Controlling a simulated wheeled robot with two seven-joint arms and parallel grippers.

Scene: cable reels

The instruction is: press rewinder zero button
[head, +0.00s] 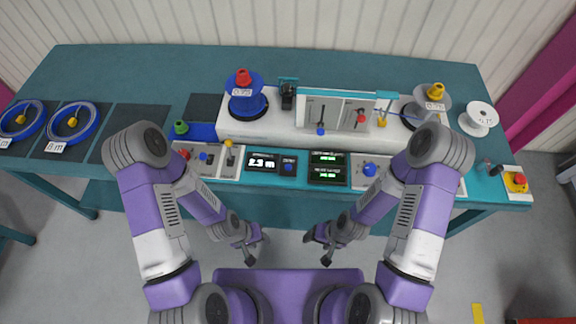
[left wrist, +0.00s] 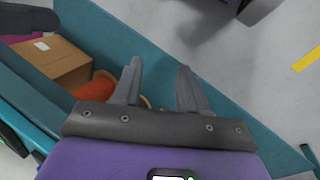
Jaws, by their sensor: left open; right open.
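The rewinder (head: 270,127) is a white bench unit on the teal table. On its front edge a small display (head: 262,163) reads about 2.3 m. Just right of the display is a small dark panel with a blue button (head: 288,167); its label is too small to read. My left gripper (head: 256,251) is open and empty, low in front of the table and below the display. Its spread fingers also show in the left wrist view (left wrist: 159,80), with nothing between them. My right gripper (head: 314,250) is open and empty, beside the left one, also short of the table.
A blue reel (head: 246,101) and a grey reel (head: 430,105) stand on the unit. Blue cable coils (head: 72,126) lie at left. A white spool (head: 478,118) and a red emergency button (head: 519,180) are at right. The left wrist view shows a cardboard box (left wrist: 55,62) below.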

